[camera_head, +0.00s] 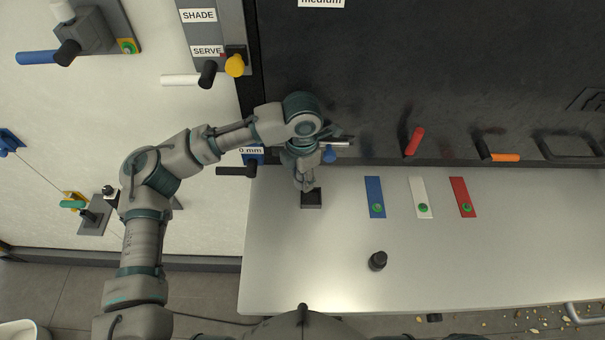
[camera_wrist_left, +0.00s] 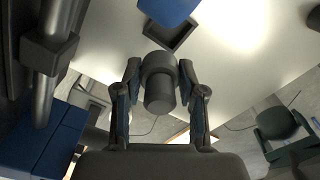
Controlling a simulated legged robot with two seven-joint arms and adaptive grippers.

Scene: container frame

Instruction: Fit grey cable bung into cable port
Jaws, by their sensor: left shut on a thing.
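My left gripper (camera_head: 304,184) points down just over a small dark square tray (camera_head: 311,204) on the pale table. In the left wrist view, the gripper's two fingers (camera_wrist_left: 158,92) are shut on the grey bung (camera_wrist_left: 158,98), a dark grey stepped cylinder. The tray also shows in that view (camera_wrist_left: 185,38), beyond the bung and apart from it in the picture. In the head view the bung is hidden by the gripper and arm. I cannot make out the cable port for certain. My right gripper is not in view.
A black knob-like piece (camera_head: 377,261) stands on the table (camera_head: 330,275). Blue (camera_head: 375,190), white (camera_head: 420,190) and red (camera_head: 461,190) plates with green buttons lie right of the tray. The dark wall behind carries red (camera_head: 414,141) and orange (camera_head: 505,157) handles. The front right tabletop is clear.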

